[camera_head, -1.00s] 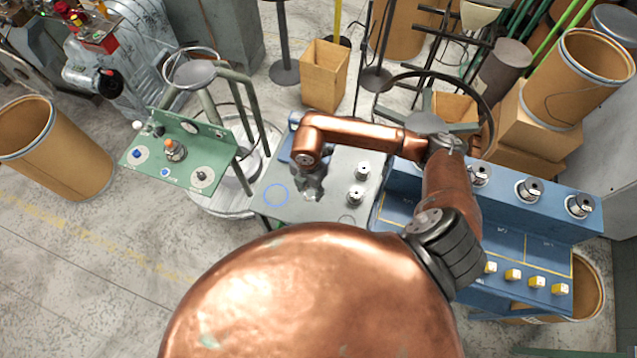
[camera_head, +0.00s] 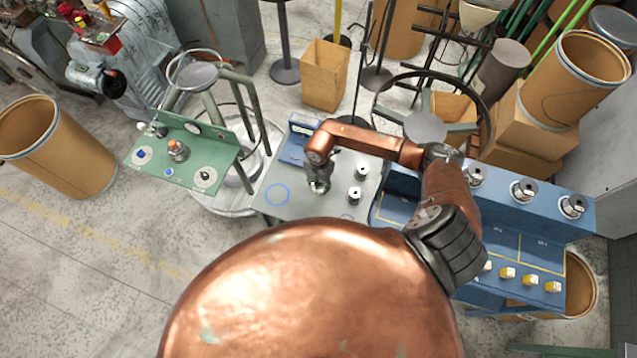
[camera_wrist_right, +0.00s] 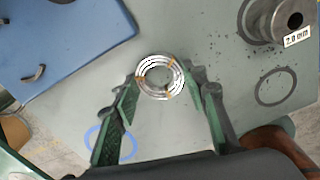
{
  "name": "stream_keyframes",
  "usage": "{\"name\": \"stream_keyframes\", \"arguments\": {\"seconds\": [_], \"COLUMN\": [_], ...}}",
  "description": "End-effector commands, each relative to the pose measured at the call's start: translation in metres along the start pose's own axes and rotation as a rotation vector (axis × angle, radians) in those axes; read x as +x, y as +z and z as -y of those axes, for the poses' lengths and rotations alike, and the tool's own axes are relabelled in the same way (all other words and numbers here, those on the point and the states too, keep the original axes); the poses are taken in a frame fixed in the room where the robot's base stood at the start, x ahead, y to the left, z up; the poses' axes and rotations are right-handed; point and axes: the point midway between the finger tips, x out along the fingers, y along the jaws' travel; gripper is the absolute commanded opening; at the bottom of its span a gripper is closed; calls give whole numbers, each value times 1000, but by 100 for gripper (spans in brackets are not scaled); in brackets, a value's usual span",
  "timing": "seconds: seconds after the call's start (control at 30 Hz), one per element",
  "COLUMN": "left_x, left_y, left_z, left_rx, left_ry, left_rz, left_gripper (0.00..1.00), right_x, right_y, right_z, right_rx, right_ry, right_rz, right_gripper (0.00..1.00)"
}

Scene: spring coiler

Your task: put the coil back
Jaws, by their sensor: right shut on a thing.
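The coil (camera_wrist_right: 160,76) is a small ring of silvery wire with a few tan ties. It sits between the two fingertips of my right gripper (camera_wrist_right: 162,88) in the wrist view, and the gripper is shut on it. In the head view my right gripper (camera_head: 319,186) is over the grey-green table (camera_head: 300,207), right of a blue circle (camera_head: 277,195) marked on it. The blue circle also shows in the wrist view (camera_wrist_right: 98,143), partly behind a finger. I cannot tell the coil's height above the table. My left gripper is not in view.
Two metal spools (camera_head: 355,195) stand right of the gripper; one shows a "2.0 mm" label in the wrist view (camera_wrist_right: 290,22). A blue bench (camera_head: 520,205) and a green control panel (camera_head: 190,150) flank the table.

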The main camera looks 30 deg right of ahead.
Motion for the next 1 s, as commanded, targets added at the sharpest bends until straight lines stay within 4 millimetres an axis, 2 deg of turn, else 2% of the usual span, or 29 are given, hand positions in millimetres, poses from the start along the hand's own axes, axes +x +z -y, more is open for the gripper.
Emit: {"name": "stream_keyframes", "arguments": {"seconds": [0.23, 0.27, 0.5, 0.8, 0.9, 1.0], "left_x": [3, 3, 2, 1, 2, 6], "left_y": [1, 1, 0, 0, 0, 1], "left_z": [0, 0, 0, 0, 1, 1], "left_rx": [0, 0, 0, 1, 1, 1], "left_ry": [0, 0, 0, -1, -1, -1], "left_rz": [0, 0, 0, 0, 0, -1], "left_gripper": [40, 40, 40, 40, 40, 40], "right_x": [3, 3, 2, 0, -7, -22], "right_y": [0, 0, 0, 0, 0, 1], "right_z": [0, 0, 0, 0, -1, -2], "right_rx": [0, 0, 0, 0, -1, -3], "right_ry": [1, 0, 0, 0, 2, 4], "right_rz": [0, 0, -1, 0, 0, 2], "right_gripper": [6, 42, 58, 58, 58, 58]}}
